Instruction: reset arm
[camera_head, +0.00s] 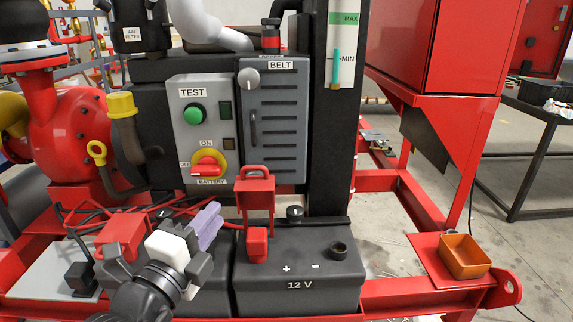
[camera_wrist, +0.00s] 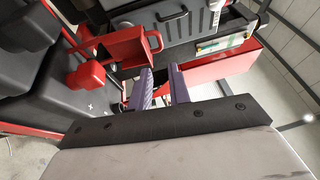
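My gripper (camera_head: 210,215) is in front of the pump skid, low and left of the middle in the head view, above the battery row. Its purple fingers point up and to the right, below the control panel (camera_head: 200,130). In the wrist view my gripper (camera_wrist: 162,84) shows both purple fingers apart with nothing between them. The 12 V battery (camera_head: 300,270) stands to its right, with a red terminal cap (camera_head: 257,245) and an upright red cover (camera_head: 255,192) with a handle. My arm hides part of the battery area on the left.
A grey belt guard (camera_head: 272,125) stands beside the control panel. Red frame rails (camera_head: 420,210) surround the skid. An orange tray (camera_head: 463,256) sits at right. Open floor (camera_head: 540,240) lies beyond the right rail.

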